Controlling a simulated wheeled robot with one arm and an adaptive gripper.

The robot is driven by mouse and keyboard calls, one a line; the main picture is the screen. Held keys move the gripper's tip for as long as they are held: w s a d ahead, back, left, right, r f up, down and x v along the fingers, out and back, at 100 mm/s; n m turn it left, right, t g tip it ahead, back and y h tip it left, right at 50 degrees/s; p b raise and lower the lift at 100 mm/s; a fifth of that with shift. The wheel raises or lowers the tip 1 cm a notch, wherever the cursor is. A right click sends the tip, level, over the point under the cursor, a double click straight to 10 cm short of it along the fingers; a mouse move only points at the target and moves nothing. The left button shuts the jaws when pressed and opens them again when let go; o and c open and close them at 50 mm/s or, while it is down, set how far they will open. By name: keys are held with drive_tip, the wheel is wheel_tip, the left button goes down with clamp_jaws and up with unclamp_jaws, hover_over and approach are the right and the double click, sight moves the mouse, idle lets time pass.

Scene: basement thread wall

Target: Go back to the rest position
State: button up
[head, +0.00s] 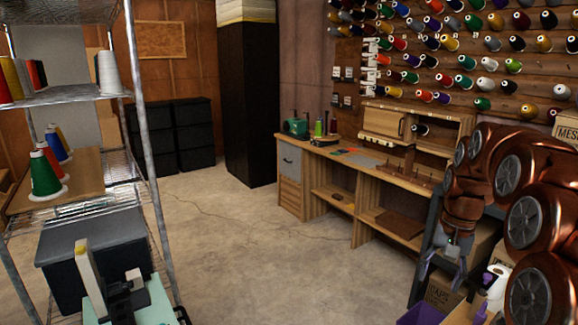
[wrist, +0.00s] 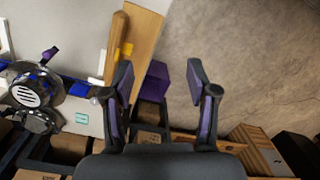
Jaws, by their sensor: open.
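My gripper (head: 443,276) hangs at the right of the head view, below my copper-coloured arm, with its fingers pointing down. In the wrist view my gripper (wrist: 160,82) shows two dark fingers with purple pads, spread wide apart. Nothing is between them. A purple bin (wrist: 158,80) shows beyond the gap, lower down and apart from the fingers. The purple bin also shows at the bottom right of the head view (head: 440,298).
A wire shelf (head: 143,130) with thread cones stands at the left. A wooden workbench (head: 300,160) runs along the spool wall. A dark cabinet (head: 248,100) and black drawers (head: 180,135) stand behind. The concrete floor (head: 240,240) between is clear. Cardboard boxes (head: 440,299) sit near my gripper.

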drive_tip(key=s+a+r+n+p, duration=0.1)
drive_tip(key=s+a+r+n, duration=0.1)
drive_tip(key=s+a, duration=0.55)
drive_tip(key=s+a+f+n+p, duration=0.1)
drive_tip(key=s+a+f+n, duration=0.1)
drive_tip(key=s, duration=1)
drive_tip(key=s+a+f+n+g+h+p, duration=0.1)
drive_tip(key=s+a, duration=0.4)
drive_tip(key=s, duration=0.6)
drive_tip(key=shift+s+f+n+p, duration=0.4)
drive_tip(key=shift+f+n+p, duration=0.25)
drive_tip(key=shift+f, duration=0.25)
drive_tip(key=shift+c, duration=0.2)
